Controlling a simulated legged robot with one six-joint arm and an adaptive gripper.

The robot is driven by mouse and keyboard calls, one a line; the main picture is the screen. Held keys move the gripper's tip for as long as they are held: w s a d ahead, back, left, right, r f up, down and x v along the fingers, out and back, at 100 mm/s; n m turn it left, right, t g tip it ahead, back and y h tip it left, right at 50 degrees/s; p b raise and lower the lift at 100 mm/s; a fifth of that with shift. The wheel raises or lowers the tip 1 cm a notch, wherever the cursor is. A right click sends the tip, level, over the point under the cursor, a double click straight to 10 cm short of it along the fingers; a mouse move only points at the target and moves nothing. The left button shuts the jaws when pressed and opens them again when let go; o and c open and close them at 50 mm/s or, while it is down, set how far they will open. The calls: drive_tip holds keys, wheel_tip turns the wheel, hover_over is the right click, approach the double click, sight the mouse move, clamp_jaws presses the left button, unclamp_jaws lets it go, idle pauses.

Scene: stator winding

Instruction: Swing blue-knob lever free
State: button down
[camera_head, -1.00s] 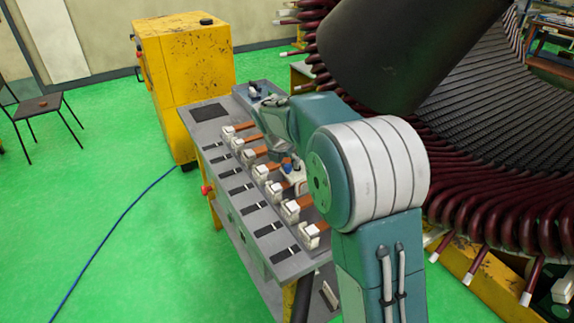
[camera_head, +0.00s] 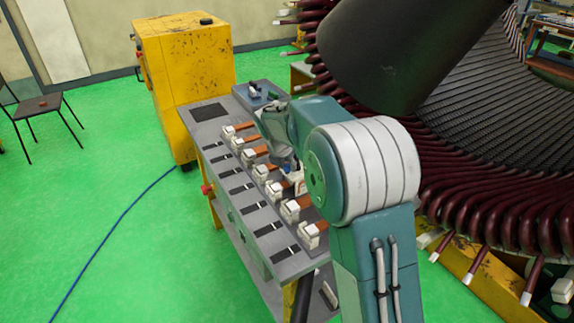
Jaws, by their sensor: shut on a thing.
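The blue knob (camera_head: 287,168) of a lever shows as a small blue spot beside a white block, in the middle of the grey workbench. My gripper (camera_head: 284,160) points down over the bench at this spot and is shut on the blue knob. The fingers are small and partly hidden by my own wrist and forearm, so the exact grip is hard to see. The lever's arm and its pivot are mostly hidden.
Several white blocks with copper-brown bars (camera_head: 273,188) stand in a row along the grey bench (camera_head: 200,112). A yellow cabinet (camera_head: 185,75) stands behind. The large stator (camera_head: 470,130) with dark red coils fills the right.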

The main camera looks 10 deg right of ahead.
drive_tip(key=m, duration=0.1)
drive_tip(key=a+m+g, duration=0.1)
drive_tip(key=m, duration=0.1)
drive_tip(key=shift+w+a+f+h, duration=0.1)
drive_tip(key=shift+a+h, duration=0.1)
drive_tip(key=shift+h, duration=0.2)
drive_tip(key=m, duration=0.1)
drive_tip(key=a+m+g, duration=0.1)
drive_tip(key=m, duration=0.1)
drive_tip(key=m+h, duration=0.1)
drive_tip(key=m, duration=0.1)
drive_tip(key=shift+w+a+g, duration=0.25)
drive_tip(key=shift+w+g, duration=0.1)
drive_tip(key=shift+g, duration=0.05)
drive_tip(key=m, duration=0.1)
drive_tip(key=w+a+m+g, duration=0.1)
drive_tip(key=m, duration=0.1)
drive_tip(key=shift+f+m, duration=0.1)
drive_tip(key=shift+m, duration=0.2)
drive_tip(key=shift+w+a+m+g+y, duration=0.1)
drive_tip(key=shift+w+m+g, duration=0.15)
drive_tip(key=shift+m, duration=0.45)
drive_tip(key=shift+w+a+m+g+y, duration=0.1)
drive_tip(key=shift+w+m+g, duration=0.2)
drive_tip(key=shift+m, duration=0.4)
drive_tip(key=shift+w+a+m+g+y, duration=0.1)
drive_tip(key=shift+m+g, duration=0.25)
drive_tip(key=shift+m, duration=0.35)
drive_tip(key=shift+c, duration=2.3)
unclamp_jaws()
